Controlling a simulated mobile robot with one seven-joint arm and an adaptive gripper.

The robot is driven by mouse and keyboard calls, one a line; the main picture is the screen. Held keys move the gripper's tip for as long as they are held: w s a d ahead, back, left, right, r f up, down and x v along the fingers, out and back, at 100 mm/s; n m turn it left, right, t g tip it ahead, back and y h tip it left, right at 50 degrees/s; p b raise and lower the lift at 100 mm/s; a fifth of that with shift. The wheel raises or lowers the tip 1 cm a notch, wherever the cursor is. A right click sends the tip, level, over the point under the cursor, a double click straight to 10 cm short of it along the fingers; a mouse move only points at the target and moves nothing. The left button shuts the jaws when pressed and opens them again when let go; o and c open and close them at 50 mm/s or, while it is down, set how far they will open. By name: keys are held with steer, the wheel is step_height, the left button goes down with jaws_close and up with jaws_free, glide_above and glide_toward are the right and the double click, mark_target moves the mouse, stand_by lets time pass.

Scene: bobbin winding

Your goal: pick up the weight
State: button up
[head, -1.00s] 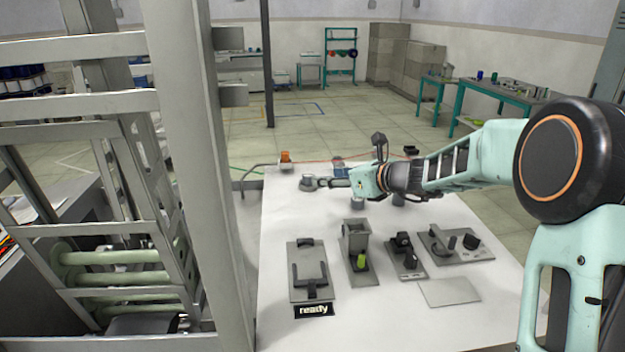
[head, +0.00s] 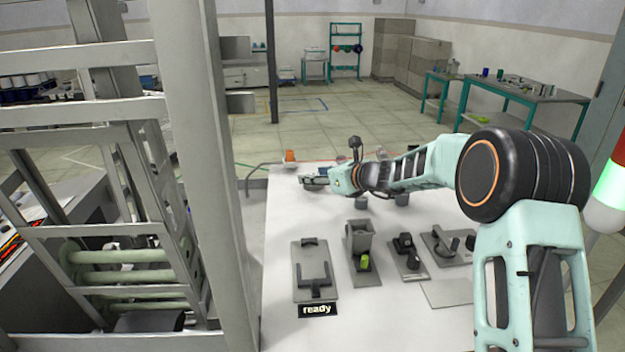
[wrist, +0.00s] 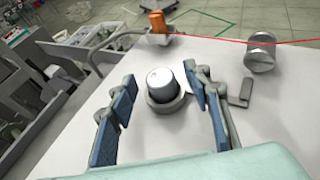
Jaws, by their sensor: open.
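A pale, round-topped metal cylinder, which looks like the weight (wrist: 163,84), stands upright in a darker grey ring (wrist: 168,107) on the white table in the wrist view. My gripper (wrist: 160,78) is open, with one blue-padded finger on each side of the cylinder. Gaps show on both sides, wider on the left, and I see no contact. In the head view my gripper (head: 314,182) is low at the table's far left part and hides most of the cylinder.
A thin red line crosses behind, past an orange object (wrist: 157,22) and a metal roller (wrist: 260,52). A small grey bracket (wrist: 240,93) lies right of the fingers. A grey frame (head: 185,150) stands at left.

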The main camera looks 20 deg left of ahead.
steer(key=shift+c, duration=0.5)
steer(key=c, duration=1)
jaws_close()
steer(key=shift+r, duration=0.1)
